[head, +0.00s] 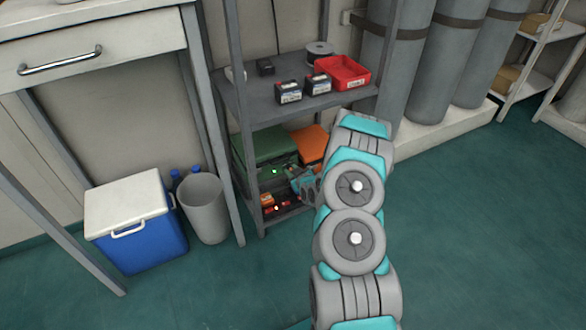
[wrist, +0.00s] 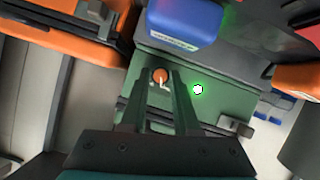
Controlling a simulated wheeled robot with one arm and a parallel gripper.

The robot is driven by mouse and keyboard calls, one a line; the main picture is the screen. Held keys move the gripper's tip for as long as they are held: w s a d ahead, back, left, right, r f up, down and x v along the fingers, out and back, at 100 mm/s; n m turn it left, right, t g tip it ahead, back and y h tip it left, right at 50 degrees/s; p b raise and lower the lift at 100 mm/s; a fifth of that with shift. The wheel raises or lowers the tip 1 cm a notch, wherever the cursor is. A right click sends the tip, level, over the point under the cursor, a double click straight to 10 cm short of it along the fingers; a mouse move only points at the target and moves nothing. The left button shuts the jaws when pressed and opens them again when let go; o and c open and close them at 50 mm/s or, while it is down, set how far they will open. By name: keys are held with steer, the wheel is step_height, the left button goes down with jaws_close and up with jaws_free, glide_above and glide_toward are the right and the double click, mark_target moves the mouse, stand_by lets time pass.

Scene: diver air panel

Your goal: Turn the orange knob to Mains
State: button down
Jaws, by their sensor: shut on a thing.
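The small round orange knob (wrist: 160,75) is on the face of a green case (wrist: 228,97) in the wrist view. My gripper (wrist: 160,80) has one finger on each side of the knob and is shut on it. Small white marks show just below the knob, too small to read, so I cannot tell which setting it points to.
The grey shelf rack (head: 245,105) has posts close to my arm. An orange case (head: 312,142) stands right of the green one. A red tray (head: 343,72) is on the shelf above. A bin (head: 204,208) and a blue cooler (head: 140,245) stand left; floor at right is clear.

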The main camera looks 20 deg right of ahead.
steer(key=shift+a+n+h+p, duration=0.25)
steer(key=shift+n+h+p, duration=0.75)
steer(key=shift+n, duration=0.2)
steer(key=c, duration=0.9)
jaws_free()
steer(key=shift+v, duration=3.9)
steer(key=shift+f, duration=0.15)
